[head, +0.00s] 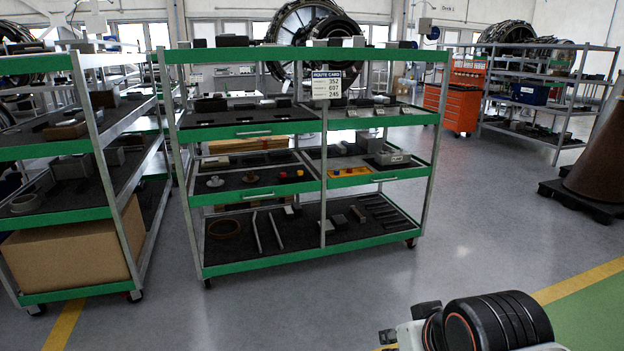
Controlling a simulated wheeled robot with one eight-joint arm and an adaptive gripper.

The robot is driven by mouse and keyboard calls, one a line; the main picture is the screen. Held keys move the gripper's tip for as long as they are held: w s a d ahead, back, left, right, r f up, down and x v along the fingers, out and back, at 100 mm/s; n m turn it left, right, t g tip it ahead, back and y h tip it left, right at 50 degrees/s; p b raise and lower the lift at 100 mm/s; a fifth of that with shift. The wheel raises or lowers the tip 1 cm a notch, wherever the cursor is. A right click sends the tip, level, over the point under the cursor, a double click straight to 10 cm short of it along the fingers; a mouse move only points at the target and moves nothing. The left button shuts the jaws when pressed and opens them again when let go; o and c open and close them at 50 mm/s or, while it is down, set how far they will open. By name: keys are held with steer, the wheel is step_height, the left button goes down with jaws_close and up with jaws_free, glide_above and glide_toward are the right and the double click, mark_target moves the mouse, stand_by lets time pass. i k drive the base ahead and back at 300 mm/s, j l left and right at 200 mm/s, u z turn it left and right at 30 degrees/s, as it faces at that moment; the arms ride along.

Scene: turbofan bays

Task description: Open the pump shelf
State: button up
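A wheeled rack (312,255) with green-edged shelves stands in the middle of the head view. No shelf has a readable pump label, so I cannot tell which is the pump shelf. The upper left shelf (250,132) has a bar handle on its green front and dark blocks on it. The middle left shelf (255,195) also has a bar handle and carries flanged discs and small coloured parts. The middle right shelf (385,177) holds a yellow tray (349,173) and a grey box. My arm (490,320) shows at the bottom right; I cannot make out gripper fingers.
A route card (326,85) reading 352, 607, 245 hangs on the rack. A second green rack (75,215) with a cardboard box (72,252) stands close at left. An orange tool cabinet (452,107) stands behind. A brown cone (600,160) stands at right. The floor ahead is clear.

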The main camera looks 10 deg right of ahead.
mark_target(344, 155)
steer(key=i+z, duration=0.25)
steer(key=i, duration=1.95)
steer(key=i+l+u, duration=0.25)
steer(key=i, duration=0.3)
steer(key=i+l+u, duration=0.3)
steer(key=i, duration=0.2)
steer(key=i+j+z, duration=0.15)
steer(key=i+l, duration=0.05)
